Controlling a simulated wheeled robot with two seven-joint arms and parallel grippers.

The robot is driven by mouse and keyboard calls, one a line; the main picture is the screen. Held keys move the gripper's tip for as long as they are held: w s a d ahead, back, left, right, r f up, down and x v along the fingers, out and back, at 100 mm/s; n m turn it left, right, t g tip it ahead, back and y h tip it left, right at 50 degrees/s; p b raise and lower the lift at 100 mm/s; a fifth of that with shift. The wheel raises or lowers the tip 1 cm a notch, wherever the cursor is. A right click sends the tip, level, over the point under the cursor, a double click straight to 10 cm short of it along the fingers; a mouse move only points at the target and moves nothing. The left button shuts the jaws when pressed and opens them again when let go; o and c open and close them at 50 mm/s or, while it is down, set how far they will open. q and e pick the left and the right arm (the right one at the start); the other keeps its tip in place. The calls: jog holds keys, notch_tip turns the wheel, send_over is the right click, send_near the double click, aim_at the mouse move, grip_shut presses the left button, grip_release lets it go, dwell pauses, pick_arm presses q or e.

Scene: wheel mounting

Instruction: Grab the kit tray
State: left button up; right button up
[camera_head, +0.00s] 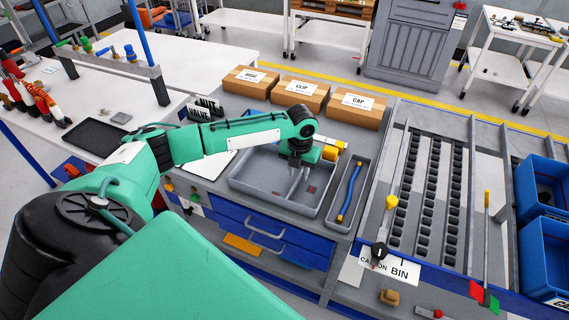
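A wide grey tray (250,188), which looks like the kit tray, lies on the workbench in front of the cardboard boxes. My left arm reaches across from the left, and my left gripper (298,186) points down over the tray's inside, right of its middle. Its two thin grey fingers show a gap between them, with nothing seen held. Whether the fingertips touch the tray floor I cannot tell. A yellow part (335,145) shows at the tray's back right, partly behind the gripper. My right gripper is not in view.
A narrow grey tray (343,212) with a blue, orange-ended tool (350,192) sits right beside the wide tray. Cardboard boxes labelled CLIP (299,97) and CAP (353,110) stand behind. Black roller strips (430,190) and blue bins (546,255) are at right. Blue drawers (260,225) lie below.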

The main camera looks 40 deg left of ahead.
aim_at(298, 179)
pick_arm(q)
jog(key=shift+f+p, duration=0.5)
jog(key=shift+f, duration=1.5)
grip_shut()
jog(key=shift+r, duration=0.1)
